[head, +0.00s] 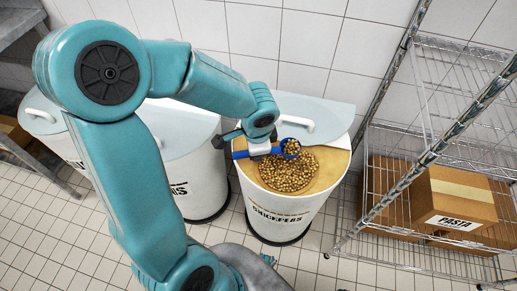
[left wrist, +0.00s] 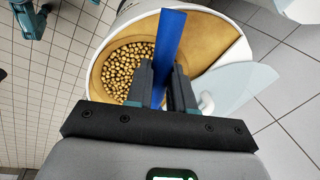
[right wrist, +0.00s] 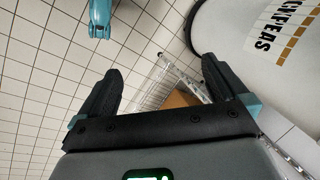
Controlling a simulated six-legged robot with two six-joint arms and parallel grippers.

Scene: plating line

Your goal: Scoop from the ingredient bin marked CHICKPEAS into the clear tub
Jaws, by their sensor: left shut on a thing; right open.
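The white bin marked CHICKPEAS (head: 283,225) stands on the floor in the middle of the head view, with its lid half folded back. Chickpeas (head: 288,176) lie in its open front half, and they also show in the left wrist view (left wrist: 125,72). My left gripper (head: 257,149) is shut on the handle of a blue scoop (head: 240,154), above the bin opening. The scoop's bowl (head: 291,148) has chickpeas in it. In the left wrist view the blue handle (left wrist: 168,45) stands between the fingers. My right gripper (right wrist: 155,95) is open and empty beside the bin. No clear tub is visible.
A second white bin (head: 190,160) with a pale lid stands to the left, partly behind my arm. A wire rack (head: 425,150) with a cardboard box marked PASTA (head: 452,200) stands at the right. Tiled floor (head: 345,275) is free in front.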

